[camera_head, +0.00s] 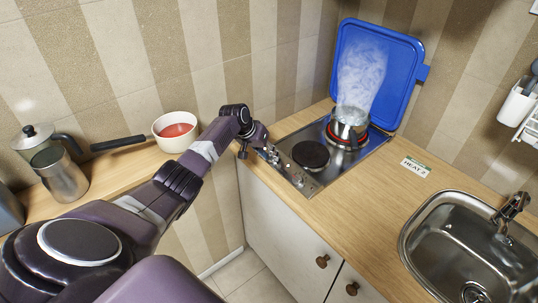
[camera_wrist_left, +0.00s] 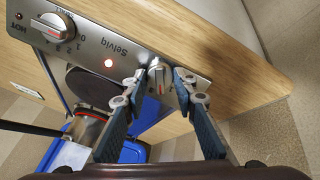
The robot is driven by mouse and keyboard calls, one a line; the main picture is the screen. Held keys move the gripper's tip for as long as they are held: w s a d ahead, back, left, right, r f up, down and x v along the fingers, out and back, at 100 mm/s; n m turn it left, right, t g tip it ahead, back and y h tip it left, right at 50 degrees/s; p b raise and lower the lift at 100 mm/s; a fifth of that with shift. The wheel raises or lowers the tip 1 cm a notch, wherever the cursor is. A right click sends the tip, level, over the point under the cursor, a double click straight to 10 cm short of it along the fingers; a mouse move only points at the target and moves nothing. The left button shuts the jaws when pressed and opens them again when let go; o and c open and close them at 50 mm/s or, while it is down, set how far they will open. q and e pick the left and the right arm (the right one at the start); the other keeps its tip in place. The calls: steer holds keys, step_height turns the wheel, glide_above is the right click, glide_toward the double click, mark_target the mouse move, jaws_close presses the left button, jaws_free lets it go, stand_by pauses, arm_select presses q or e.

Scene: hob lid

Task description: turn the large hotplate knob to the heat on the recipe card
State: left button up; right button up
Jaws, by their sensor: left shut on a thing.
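The recipe card (camera_head: 415,166) lies on the worktop right of the hob and reads "HEAT 2". The steel hob (camera_head: 325,178) has a front strip with two knobs. My left gripper (camera_head: 268,148) is at the strip's wall-side end. In the left wrist view its fingers are shut on a silver knob (camera_wrist_left: 158,79) with a red mark. The other knob (camera_wrist_left: 52,28) is free and has a red mark, with printed numbers beside it. My right gripper is not in view.
A steaming pot (camera_head: 349,121) stands on the glowing hotplate (camera_head: 347,142); the dark hotplate (camera_head: 311,154) is empty. A blue lid (camera_head: 381,68) stands open behind. A sink (camera_head: 470,245) is at right, a saucepan (camera_head: 174,139) at left.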

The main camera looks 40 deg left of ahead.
arm_select(q)
steer(key=o, duration=0.9)
steer(key=shift+w+a+r, duration=0.1)
steer(key=shift+w+r, duration=0.05)
steer(key=shift+r, duration=0.15)
steer(key=shift+o, duration=1.1)
steer(key=shift+f, duration=0.15)
steer(key=v, duration=1.2)
